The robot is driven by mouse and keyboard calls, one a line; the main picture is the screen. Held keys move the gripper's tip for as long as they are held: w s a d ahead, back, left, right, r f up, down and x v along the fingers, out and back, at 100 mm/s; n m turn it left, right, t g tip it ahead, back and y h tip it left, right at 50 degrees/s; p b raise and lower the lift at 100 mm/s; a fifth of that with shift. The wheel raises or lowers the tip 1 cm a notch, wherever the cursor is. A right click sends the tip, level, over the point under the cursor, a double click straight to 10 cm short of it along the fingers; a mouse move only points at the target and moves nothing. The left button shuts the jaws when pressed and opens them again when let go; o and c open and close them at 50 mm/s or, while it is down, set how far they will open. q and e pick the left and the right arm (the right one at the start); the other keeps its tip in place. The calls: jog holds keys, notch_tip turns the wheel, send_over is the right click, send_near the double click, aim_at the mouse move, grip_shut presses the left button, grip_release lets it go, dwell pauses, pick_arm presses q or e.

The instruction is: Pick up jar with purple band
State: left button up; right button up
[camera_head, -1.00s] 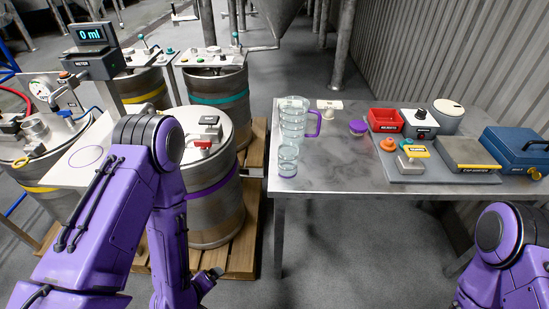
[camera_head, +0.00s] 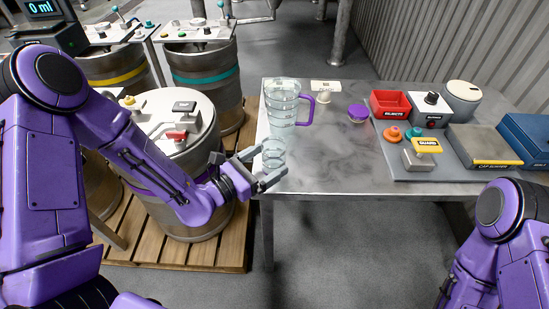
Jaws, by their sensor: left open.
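The jar (camera_head: 274,153) is a small clear glass one standing upright at the table's left front edge. Its lower part is partly covered by my left gripper, and its purple band is hard to make out now. My left gripper (camera_head: 270,166) is open, with its fingers at the jar's left and front sides. I cannot tell whether they touch it. My right arm shows at the lower right, but its gripper is out of view.
A clear pitcher with a purple handle (camera_head: 284,103) stands right behind the jar. A purple-lidded item (camera_head: 358,112) lies farther right on the metal table (camera_head: 335,165). A grey board (camera_head: 415,172) holds a red bin (camera_head: 390,103) and cap devices. Steel drums (camera_head: 208,85) stand left.

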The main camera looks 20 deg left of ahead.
aim_at(283, 141)
pick_arm(q)
jog(key=x, duration=0.4)
jog(key=shift+w+d, duration=0.1)
jog(key=shift+w, duration=0.1)
jog(key=c, duration=1.1)
jog(key=shift+r, duration=0.3)
jog(key=r, duration=0.2)
jog(key=s+r+p, duration=0.1)
jog(key=r, duration=0.1)
jog(key=s+r+p, duration=0.2)
jog(key=s+p, duration=0.2)
jog(key=p, duration=0.1)
jog(key=s+d+r+p, duration=0.1)
jog(key=s+r+p, duration=0.2)
jog(key=s+p, duration=0.1)
jog(key=s+r+p, duration=0.3)
jog(key=s+p, duration=0.2)
jog(key=p, duration=0.1)
jog(key=shift+d+r+p, duration=0.25)
jog(key=shift+d+p, duration=0.1)
jog(key=shift+p, duration=0.05)
